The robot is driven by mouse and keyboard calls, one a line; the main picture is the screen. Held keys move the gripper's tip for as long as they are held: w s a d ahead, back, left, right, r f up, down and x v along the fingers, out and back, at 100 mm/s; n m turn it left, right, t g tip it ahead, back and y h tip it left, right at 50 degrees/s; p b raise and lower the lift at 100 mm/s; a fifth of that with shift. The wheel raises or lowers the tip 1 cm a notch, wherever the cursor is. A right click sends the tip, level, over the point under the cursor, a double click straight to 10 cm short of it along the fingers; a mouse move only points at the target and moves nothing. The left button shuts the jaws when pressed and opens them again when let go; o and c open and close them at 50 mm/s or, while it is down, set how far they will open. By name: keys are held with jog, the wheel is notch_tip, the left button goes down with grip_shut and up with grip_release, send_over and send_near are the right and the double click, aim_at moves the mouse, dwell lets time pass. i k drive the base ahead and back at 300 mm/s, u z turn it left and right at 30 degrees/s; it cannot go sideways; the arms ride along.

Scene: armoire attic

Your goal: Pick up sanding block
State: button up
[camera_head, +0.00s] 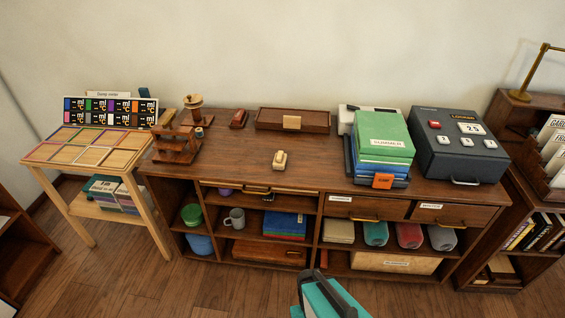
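A small cream-and-tan block (280,160), which looks like the sanding block, lies on the open middle of the wooden cabinet top (320,160). It is too small to make out in detail. A small dark red object (238,119) sits farther back to its left. My gripper (316,279) shows at the bottom edge as a teal and dark shape, in front of the cabinet and well apart from the block. Its fingers are not clear, so I cannot tell whether it is open or shut.
A brown tray (265,118) stands behind the block. A wooden rack (176,146) is left; a stack with a green top (384,131) and a dark box (455,145) are right. Shelves below hold a grey mug (236,218) and bins. The top around the block is clear.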

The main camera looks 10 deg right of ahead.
aim_at(279, 164)
jog(key=u, duration=0.1)
jog(key=i, duration=0.95)
jog(key=z, duration=0.05)
